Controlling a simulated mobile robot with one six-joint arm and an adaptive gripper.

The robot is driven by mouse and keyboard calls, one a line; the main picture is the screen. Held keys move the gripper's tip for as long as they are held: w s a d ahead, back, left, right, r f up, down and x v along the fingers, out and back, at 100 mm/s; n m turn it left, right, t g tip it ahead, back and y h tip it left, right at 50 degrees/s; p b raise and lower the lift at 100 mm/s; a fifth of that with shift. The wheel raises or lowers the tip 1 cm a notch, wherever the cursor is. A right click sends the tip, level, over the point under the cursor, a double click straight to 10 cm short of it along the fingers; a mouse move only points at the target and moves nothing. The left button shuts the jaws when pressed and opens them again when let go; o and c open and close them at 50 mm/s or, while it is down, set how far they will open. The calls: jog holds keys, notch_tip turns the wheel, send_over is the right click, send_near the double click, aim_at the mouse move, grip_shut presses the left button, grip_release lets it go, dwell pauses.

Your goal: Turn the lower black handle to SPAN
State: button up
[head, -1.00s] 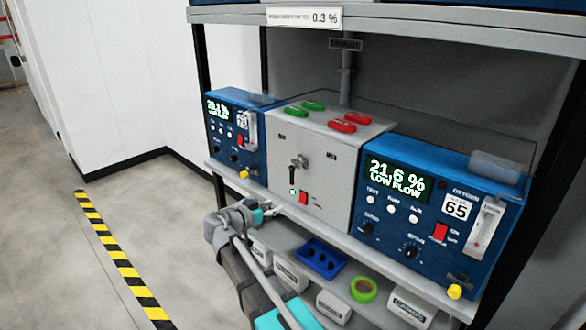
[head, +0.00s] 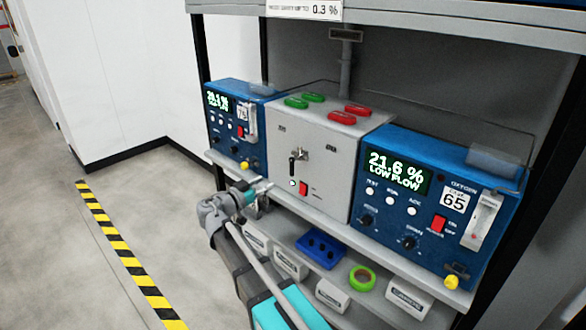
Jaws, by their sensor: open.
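The grey valve box (head: 322,179) stands mid-shelf between two blue analysers. On its front is a silver valve (head: 301,153) with a black handle (head: 292,166) hanging straight down from it. Small labels beside the valve are too small to read. My gripper (head: 264,191) is open and empty, in front of the shelf edge, below and left of the black handle and apart from it. The fingers are small in this view, and their exact distance from the box is hard to tell.
A red switch (head: 303,188) sits just below the handle. The left analyser (head: 228,151) and the right analyser (head: 400,215) flank the box. A blue tray (head: 320,251), a green tape roll (head: 362,278) and several white boxes lie on the lower shelf. Open floor is at left.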

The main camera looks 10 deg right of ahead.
aim_at(291, 168)
jog(key=x, duration=1.2)
jog(key=shift+w+d, duration=0.1)
jog(key=shift+d, duration=0.1)
jog(key=shift+c, duration=0.3)
grip_shut()
jog(key=shift+d, duration=0.1)
